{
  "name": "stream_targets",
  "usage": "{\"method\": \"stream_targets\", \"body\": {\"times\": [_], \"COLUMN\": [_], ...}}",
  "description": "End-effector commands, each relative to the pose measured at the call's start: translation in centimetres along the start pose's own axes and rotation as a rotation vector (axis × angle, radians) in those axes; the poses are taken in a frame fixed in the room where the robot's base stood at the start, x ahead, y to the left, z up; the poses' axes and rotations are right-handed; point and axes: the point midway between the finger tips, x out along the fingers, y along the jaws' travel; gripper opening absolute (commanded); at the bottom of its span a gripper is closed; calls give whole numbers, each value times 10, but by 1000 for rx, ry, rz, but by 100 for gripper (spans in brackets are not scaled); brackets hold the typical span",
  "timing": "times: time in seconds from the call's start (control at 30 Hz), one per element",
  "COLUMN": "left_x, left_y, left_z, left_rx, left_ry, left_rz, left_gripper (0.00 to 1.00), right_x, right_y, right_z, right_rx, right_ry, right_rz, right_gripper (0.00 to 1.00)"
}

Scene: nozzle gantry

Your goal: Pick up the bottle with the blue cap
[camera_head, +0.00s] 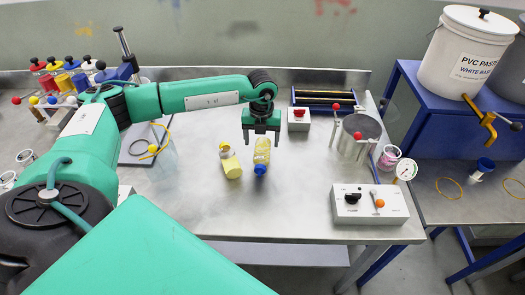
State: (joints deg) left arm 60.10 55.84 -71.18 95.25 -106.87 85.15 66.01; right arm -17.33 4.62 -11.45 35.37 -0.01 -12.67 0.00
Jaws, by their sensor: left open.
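The bottle with the blue cap (262,157) has a clear yellow body and appears to lie on the grey metal table, its blue cap pointing toward the near edge. My left gripper (261,141) is open, with its two fingers pointing down on either side of the bottle's far end in the picture. I cannot tell whether the fingers touch it or how high they are. The gripper and wrist partly cover the area just behind the bottle. My right gripper is not in view.
A pale yellow bottle or container (231,167) is close left of the bottle. A control box (369,204) stands at the near right, with a metal cylinder (359,136) and a red-button box (299,119) behind. The table (270,215) is clear in front.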

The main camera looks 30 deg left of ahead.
Motion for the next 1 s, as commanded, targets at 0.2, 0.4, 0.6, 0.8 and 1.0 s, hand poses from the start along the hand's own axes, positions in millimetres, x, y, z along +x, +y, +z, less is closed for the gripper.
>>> {"method": "stream_targets", "body": {"times": [0.2, 0.4, 0.6, 0.8, 1.0], "left_x": [26, 49, 51, 50, 50], "left_y": [-3, -3, -3, -3, -3], "left_z": [-3, -3, -2, -2, -2], "left_rx": [0, -1, 0, 0, 0], "left_ry": [3, 1, 0, 0, 0], "left_rz": [1, 0, 0, 0, -1], "left_gripper": [74, 74, 74, 40, 20], "right_x": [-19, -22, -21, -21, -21], "right_y": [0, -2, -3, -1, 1], "right_z": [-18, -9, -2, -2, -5], "right_rx": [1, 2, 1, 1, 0], "right_ry": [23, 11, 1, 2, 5], "right_rz": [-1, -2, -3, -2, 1], "right_gripper": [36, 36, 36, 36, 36]}}
